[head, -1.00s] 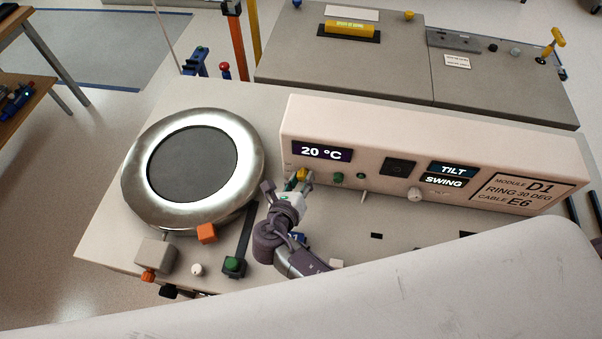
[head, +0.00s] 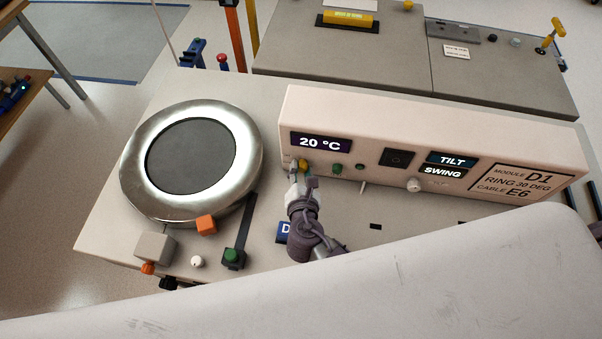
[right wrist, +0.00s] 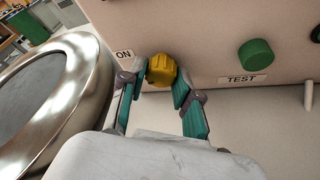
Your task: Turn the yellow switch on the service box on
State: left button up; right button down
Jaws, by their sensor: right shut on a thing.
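The yellow switch (head: 303,165) is a round ribbed knob on the front of the cream service box (head: 361,128), below the 20 °C display. It also shows in the right wrist view (right wrist: 162,69), beside an ON label (right wrist: 124,54). My right gripper (head: 299,174) reaches up to the box front. In the right wrist view its two teal fingers (right wrist: 161,80) stand on either side of the yellow knob, shut on it. The knob's lower edge is close to the fingertips. My left gripper is not in view.
A green TEST knob (right wrist: 256,54) sits to the right of the switch. A large shiny ring (head: 190,205) stands on the bench to the left. An orange block (head: 206,224) and a green-knobbed slider (head: 232,257) lie in front. A pale surface covers the lower foreground.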

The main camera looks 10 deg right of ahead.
jog(key=shift+f+m+y+b, duration=0.15)
jog(key=shift+m+y+b, duration=0.25)
jog(key=shift+m+b, duration=0.35)
jog(key=shift+d+m+t+b, duration=0.1)
jog(key=shift+m+t+b, duration=0.25)
jog(key=shift+t+b, duration=0.15)
jog(key=shift+r, duration=0.2)
jog(key=c, duration=0.8)
grip_release()
jog(key=shift+f, duration=0.1)
